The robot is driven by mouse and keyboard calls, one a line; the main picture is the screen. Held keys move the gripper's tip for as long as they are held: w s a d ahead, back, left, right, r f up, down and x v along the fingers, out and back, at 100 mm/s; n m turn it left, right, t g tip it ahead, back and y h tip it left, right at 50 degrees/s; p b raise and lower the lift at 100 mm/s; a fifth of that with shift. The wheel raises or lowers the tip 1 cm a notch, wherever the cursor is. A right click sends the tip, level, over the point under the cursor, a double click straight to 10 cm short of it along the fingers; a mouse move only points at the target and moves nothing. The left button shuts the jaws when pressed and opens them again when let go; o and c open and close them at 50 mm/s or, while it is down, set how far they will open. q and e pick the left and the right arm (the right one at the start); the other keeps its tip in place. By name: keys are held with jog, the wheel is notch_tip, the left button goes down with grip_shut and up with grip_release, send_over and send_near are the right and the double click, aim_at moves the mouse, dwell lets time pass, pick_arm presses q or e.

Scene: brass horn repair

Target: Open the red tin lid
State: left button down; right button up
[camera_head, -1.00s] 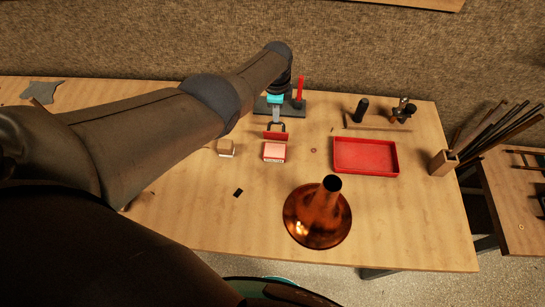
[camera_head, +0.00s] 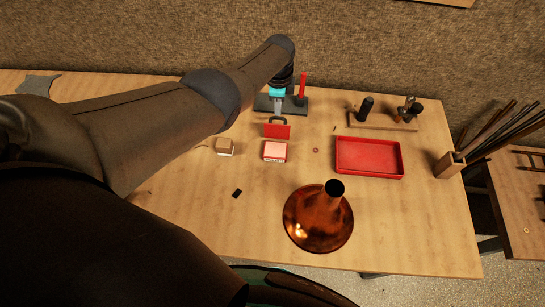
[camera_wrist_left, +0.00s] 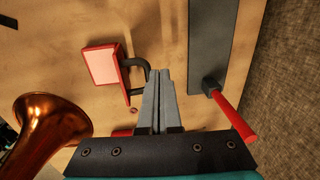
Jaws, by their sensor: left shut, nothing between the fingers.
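The red tin (camera_head: 275,155) stands on the table with its pale pink inside showing; it also shows in the left wrist view (camera_wrist_left: 103,66). Its red lid (camera_head: 276,131) stands raised at the tin's back edge, with a dark loop handle (camera_head: 278,119) on its far side. In the left wrist view the handle (camera_wrist_left: 144,64) sticks out towards my fingers. My left gripper (camera_head: 278,111) is just behind the lid, its fingers shut and empty (camera_wrist_left: 158,73) close beside the handle. I cannot tell whether they touch. My right gripper is not in view.
A dark stand with a red upright rod (camera_head: 302,87) is close behind my left gripper. A small wooden block (camera_head: 225,147) is left of the tin. A red tray (camera_head: 369,157) and a copper horn bell (camera_head: 318,218) are to the right and front.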

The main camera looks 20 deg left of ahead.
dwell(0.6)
pick_arm(q)
jog(key=shift+r+p, duration=0.85)
notch_tip(320, 180, up, 14)
jog(key=w+p, duration=0.1)
jog(key=p, duration=0.6)
jog(key=shift+w+a+f, duration=0.2)
jog(key=shift+w, duration=0.2)
jog(key=shift+f, duration=0.1)
